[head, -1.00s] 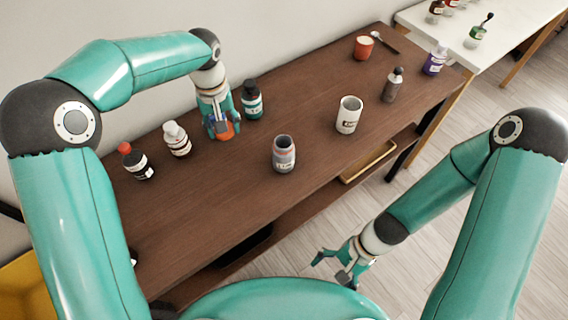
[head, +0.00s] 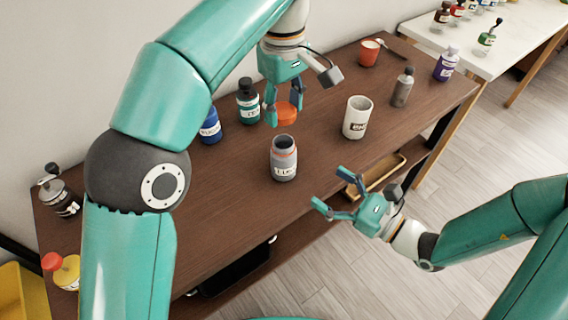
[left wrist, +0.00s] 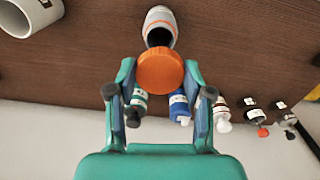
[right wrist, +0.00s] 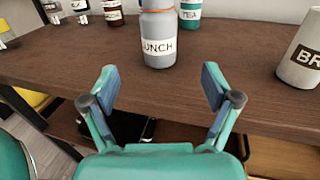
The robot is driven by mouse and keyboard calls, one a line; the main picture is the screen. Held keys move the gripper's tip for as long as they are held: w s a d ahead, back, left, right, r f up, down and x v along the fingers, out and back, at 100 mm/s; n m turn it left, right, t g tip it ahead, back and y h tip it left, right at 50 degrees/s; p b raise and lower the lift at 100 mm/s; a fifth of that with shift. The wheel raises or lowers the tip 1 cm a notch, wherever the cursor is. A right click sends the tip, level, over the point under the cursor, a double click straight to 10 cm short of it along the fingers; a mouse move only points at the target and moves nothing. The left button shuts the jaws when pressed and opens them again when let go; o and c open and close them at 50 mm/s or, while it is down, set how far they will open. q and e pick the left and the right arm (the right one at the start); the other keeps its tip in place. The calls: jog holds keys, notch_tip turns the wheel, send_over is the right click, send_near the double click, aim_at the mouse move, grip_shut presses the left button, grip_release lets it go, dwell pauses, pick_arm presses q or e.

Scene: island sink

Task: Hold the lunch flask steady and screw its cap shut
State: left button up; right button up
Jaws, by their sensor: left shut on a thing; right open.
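The lunch flask (head: 284,160) is a grey, open-topped bottle with a white label, upright near the table's front edge. Its label reads LUNCH in the right wrist view (right wrist: 159,50). The orange cap (head: 286,113) is held in my left gripper (head: 285,112), above the table and behind the flask in the head view. In the left wrist view the cap (left wrist: 160,70) sits between the fingers, apart from the flask (left wrist: 160,26). My right gripper (head: 334,192) is open and empty, in front of the table edge, facing the flask without touching it.
A white mug (head: 357,117) stands to the right of the flask. A teal bottle (head: 248,101) and a blue bottle (head: 210,126) stand behind left. A grey bottle (head: 402,87), red cup (head: 369,53) and purple bottle (head: 446,64) are further right. Table around the flask is clear.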

jog(key=x, duration=1.2)
jog(key=shift+a, duration=0.1)
grip_shut()
pick_arm(q)
send_over(283, 151)
jog(key=w, duration=0.2)
jog(key=shift+d+f, duration=0.15)
jog(key=shift+f, duration=2.35)
